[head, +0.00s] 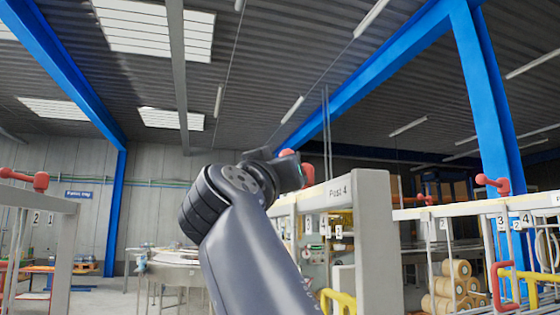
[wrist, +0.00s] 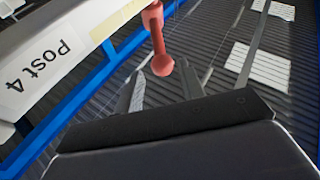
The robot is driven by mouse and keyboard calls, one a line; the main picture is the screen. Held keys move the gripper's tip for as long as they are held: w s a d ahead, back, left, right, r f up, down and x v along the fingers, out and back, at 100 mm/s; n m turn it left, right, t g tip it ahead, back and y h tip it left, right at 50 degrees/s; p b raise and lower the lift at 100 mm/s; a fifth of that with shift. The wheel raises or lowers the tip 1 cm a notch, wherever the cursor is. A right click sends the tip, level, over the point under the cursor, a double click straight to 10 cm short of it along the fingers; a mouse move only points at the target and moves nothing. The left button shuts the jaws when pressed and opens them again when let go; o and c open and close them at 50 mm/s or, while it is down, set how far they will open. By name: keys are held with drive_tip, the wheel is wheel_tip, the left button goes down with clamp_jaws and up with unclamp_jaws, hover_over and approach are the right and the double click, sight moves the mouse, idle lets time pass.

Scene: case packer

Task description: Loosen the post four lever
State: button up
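The post four lever is a red handle with a round knob (wrist: 161,65), mounted at the top of the post labelled "Post 4" (wrist: 38,70). In the head view the lever (head: 307,174) shows just right of my gripper (head: 290,158), partly hidden by it; the label (head: 338,191) is on the grey post. In the wrist view my gripper (wrist: 162,80) has its two fingers apart, with the knob in line with the gap at their tips. I cannot tell whether the knob is between the fingers or just beyond them. The fingers do not appear closed on it.
Other red levers stand on a grey frame at the left (head: 40,181) and on the right-hand rails (head: 492,184). A yellow rail (head: 338,302) runs low beside the post. A round table (head: 172,257) is behind my arm. Space above the post is open.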

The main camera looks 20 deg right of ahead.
drive_tip(key=p+x, duration=0.3)
drive_tip(key=x, duration=0.4)
drive_tip(key=shift+r+p, duration=0.15)
drive_tip(key=shift+p, duration=0.15)
drive_tip(key=shift+w+d+r, duration=0.1)
drive_tip(key=shift+w+d, duration=0.3)
drive_tip(key=shift+w, duration=0.1)
clamp_jaws()
